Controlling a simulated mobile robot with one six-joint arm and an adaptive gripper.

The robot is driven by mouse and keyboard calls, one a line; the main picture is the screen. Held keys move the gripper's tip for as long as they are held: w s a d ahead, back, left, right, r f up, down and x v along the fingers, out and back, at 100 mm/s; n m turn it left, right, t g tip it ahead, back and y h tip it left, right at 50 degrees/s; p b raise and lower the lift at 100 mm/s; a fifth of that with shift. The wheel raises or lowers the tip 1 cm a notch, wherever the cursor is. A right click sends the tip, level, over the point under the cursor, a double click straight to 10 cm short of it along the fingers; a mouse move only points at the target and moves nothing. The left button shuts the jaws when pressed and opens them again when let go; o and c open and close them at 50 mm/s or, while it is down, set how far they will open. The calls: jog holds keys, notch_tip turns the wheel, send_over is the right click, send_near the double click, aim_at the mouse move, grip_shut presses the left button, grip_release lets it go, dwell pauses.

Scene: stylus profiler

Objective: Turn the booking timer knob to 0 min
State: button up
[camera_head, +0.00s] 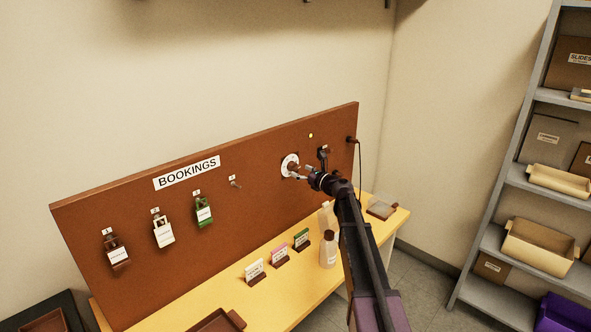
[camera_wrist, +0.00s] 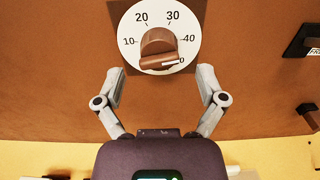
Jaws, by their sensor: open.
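The booking timer is a round white dial (camera_wrist: 129,24) with a brown knob (camera_wrist: 157,40), on the brown board. In the wrist view I read 10, 20, 30 and 40 around its upper half. I cannot tell whether the mark covers another digit there. The lower left scale shows no readable number. My gripper (camera_wrist: 162,72) is open and empty, its fingers below and to either side of the knob, apart from it. In the head view my gripper (camera_head: 305,172) is close to the dial (camera_head: 287,161).
The brown board (camera_head: 130,205) carries a BOOKINGS label (camera_head: 187,173) and several hanging tags. A black switch-like part (camera_head: 323,155) and a plugged cable (camera_head: 352,139) are right of the dial. A bottle (camera_head: 328,250) and small card stands (camera_head: 280,256) stand on the yellow bench below.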

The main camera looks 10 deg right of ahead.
aim_at(295, 168)
jog(key=shift+x, duration=1.7)
jog(key=shift+s, duration=0.1)
jog(key=c, duration=1.2)
